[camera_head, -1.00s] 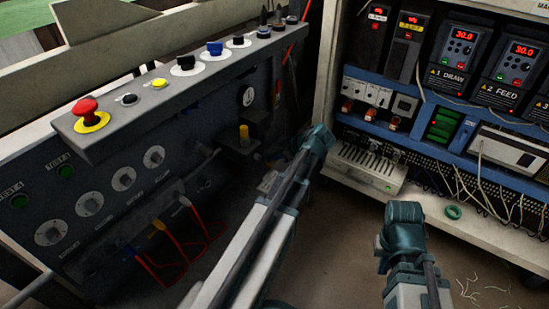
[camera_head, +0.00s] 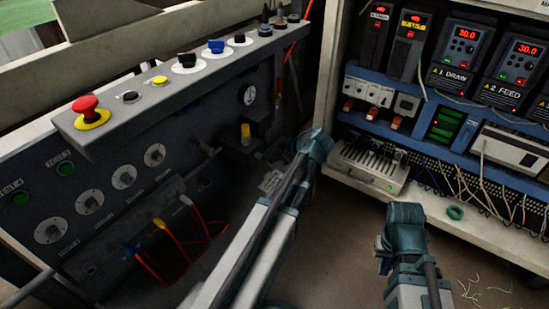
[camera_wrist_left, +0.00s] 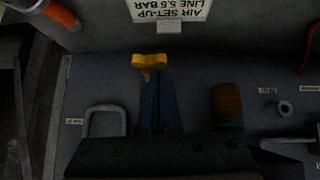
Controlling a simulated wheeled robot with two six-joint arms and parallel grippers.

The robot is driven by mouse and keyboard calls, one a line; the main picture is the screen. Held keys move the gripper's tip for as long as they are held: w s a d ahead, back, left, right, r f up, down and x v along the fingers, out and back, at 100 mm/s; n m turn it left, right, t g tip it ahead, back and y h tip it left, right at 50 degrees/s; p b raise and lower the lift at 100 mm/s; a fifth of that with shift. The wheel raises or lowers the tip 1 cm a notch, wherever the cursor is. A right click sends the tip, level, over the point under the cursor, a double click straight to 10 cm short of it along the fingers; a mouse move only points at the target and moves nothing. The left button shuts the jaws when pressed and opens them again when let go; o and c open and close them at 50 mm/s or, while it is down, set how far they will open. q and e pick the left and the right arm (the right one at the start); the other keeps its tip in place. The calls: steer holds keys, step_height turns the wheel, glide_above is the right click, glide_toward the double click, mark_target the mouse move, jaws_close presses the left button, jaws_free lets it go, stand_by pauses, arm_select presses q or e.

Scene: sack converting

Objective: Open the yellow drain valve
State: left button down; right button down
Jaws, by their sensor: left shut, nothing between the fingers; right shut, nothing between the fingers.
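A yellow valve handle (camera_wrist_left: 148,61) shows in the left wrist view, below a white label. My left gripper (camera_wrist_left: 154,80) points at it with its dark fingers shut and empty. The fingertips are right at the handle and overlap its lower edge in this view; I cannot tell whether they touch it. In the head view my left arm reaches toward the dark panel, and its fingers cannot be made out. My right arm is at the lower right; its gripper is not visible.
An orange-brown cylinder (camera_wrist_left: 227,103) and a grey loop handle (camera_wrist_left: 104,121) flank the fingers. A yellow-capped fitting (camera_head: 245,131) sits on the dark panel, below a ledge with a red emergency button (camera_head: 87,109). An electrical cabinet (camera_head: 480,200) stands at right.

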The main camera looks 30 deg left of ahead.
arm_select(q)
steer(key=shift+s+t, duration=0.15)
steer(key=shift+t, duration=0.15)
steer(key=shift+s+f+b, duration=0.35)
steer(key=shift+s+f, duration=0.2)
steer(key=shift+s+a+f+b, duration=0.1)
steer(key=shift+s+f+b, duration=0.15)
steer(key=shift+f+b, duration=0.3)
steer(key=shift+s+f+b, duration=0.2)
steer(key=shift+f+b, duration=0.2)
steer(key=shift+b, duration=0.2)
steer(key=shift+w+r, duration=0.1)
steer(key=shift+w, duration=0.05)
stand_by(1.0)
